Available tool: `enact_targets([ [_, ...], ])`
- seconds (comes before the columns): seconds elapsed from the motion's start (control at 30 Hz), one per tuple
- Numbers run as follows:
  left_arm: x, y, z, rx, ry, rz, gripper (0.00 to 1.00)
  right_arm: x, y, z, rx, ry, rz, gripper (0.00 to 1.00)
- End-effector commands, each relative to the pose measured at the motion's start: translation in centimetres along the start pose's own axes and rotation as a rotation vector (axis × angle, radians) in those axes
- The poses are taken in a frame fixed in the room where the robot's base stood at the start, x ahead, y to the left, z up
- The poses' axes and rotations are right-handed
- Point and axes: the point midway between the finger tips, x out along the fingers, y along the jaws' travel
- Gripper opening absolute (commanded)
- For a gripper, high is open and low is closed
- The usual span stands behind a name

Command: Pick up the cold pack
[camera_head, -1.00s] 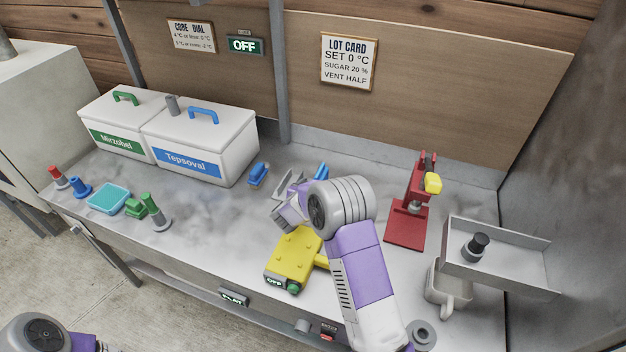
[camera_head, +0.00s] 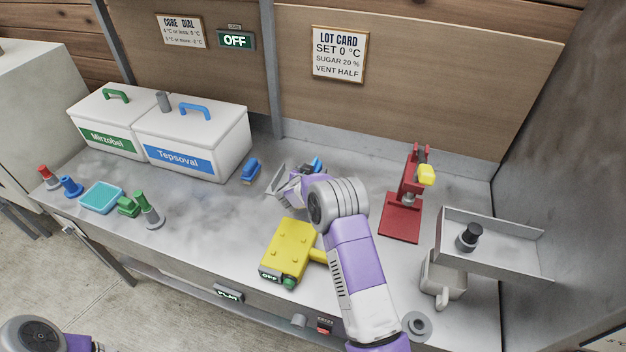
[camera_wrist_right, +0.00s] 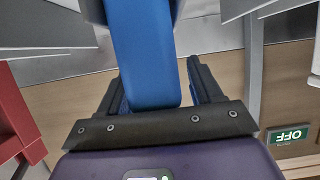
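A blue block (camera_head: 316,163) lies on the bench just behind my right gripper, partly hidden by it; I take it for the cold pack, though no label shows. In the right wrist view the blue block (camera_wrist_right: 148,55) fills the middle, running between the two dark fingers. My right gripper (camera_head: 289,178) appears open, its fingers spread on either side of the block, with a narrow gap showing on the right side. Whether the left finger touches it is unclear. My left gripper is out of view; only part of my left arm shows at the bottom left.
A second blue piece (camera_head: 250,171) lies near the white Tepsoval box (camera_head: 205,150). A yellow device (camera_head: 289,250) sits in front of my right gripper. A red stand (camera_head: 402,215), a grey tray (camera_head: 510,262) and a mug (camera_head: 440,280) stand to the right.

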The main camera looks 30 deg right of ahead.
Motion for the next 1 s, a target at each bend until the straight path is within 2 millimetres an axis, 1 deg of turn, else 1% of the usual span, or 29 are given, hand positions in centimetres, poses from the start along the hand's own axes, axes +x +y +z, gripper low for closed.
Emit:
enact_targets([
  [0.03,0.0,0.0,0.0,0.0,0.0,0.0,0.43,0.0,0.0,0.0,0.0,0.0,0.0,0.56],
  [0.07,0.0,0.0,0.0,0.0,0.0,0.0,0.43,0.0,0.0,0.0,0.0,0.0,0.0,0.52],
  [0.4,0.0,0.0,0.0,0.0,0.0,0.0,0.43,0.0,0.0,0.0,0.0,0.0,0.0,0.0],
  [0.63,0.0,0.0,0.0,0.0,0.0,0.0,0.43,-0.1,0.0,-0.2,0.001,0.003,0.0,0.0],
  [0.73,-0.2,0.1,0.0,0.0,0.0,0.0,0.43,-0.3,-0.1,-0.9,0.003,0.005,-0.001,0.0],
  [0.87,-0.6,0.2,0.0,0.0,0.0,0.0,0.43,-1.2,-0.1,-3.1,0.005,0.006,-0.002,0.0],
  [1.0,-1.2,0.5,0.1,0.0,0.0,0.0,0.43,-2.4,-0.1,-5.8,0.004,0.005,-0.002,0.0],
])
